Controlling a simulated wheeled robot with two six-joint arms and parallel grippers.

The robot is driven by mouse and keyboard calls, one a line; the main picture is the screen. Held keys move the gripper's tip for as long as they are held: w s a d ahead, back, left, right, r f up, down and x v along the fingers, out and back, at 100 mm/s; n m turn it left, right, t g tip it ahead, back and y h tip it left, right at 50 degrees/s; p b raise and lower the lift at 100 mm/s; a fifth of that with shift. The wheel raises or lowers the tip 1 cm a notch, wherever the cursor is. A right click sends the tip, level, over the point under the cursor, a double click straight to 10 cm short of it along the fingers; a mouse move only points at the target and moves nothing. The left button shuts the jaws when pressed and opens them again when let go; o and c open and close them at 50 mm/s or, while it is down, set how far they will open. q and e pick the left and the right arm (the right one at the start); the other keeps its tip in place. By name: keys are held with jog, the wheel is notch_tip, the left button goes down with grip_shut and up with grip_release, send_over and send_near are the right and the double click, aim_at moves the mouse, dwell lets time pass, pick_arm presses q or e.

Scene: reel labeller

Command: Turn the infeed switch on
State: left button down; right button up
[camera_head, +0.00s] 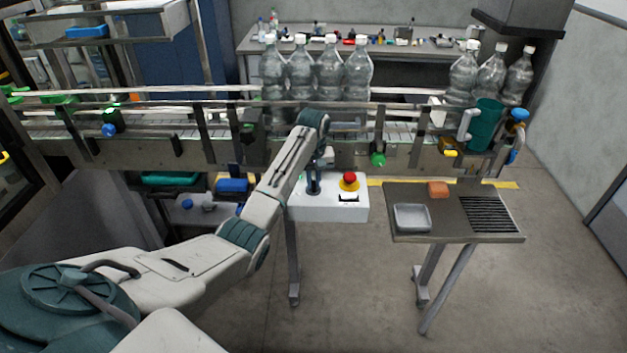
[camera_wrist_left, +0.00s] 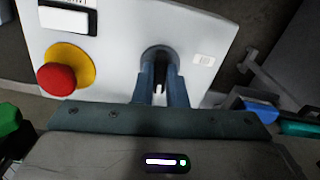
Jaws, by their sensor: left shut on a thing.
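The white control box (camera_head: 330,207) stands on a leg in front of the conveyor, and its face also fills the top of the left wrist view (camera_wrist_left: 120,25). The infeed switch (camera_wrist_left: 160,88) is a small knob in a dark round collar on that face, mostly hidden between my fingers. My left gripper (camera_wrist_left: 160,72) is shut on the infeed switch, with one finger on either side of it. In the head view my left gripper (camera_head: 314,188) is at the left part of the box top. Which way the switch is turned cannot be told. My right gripper is not in view.
A red emergency button (camera_head: 349,178) on a yellow base sits close beside the switch. The conveyor (camera_head: 220,150) with clear bottles (camera_head: 328,70) runs behind the box. A side table (camera_head: 460,226) with a metal tray (camera_head: 411,217) and orange block (camera_head: 438,189) stands at the right.

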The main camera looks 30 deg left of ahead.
pick_arm(q)
jog(key=shift+f+m, duration=0.15)
jog(key=shift+m, duration=0.85)
jog(key=c, duration=1.5)
grip_release()
jog(key=shift+o, duration=0.2)
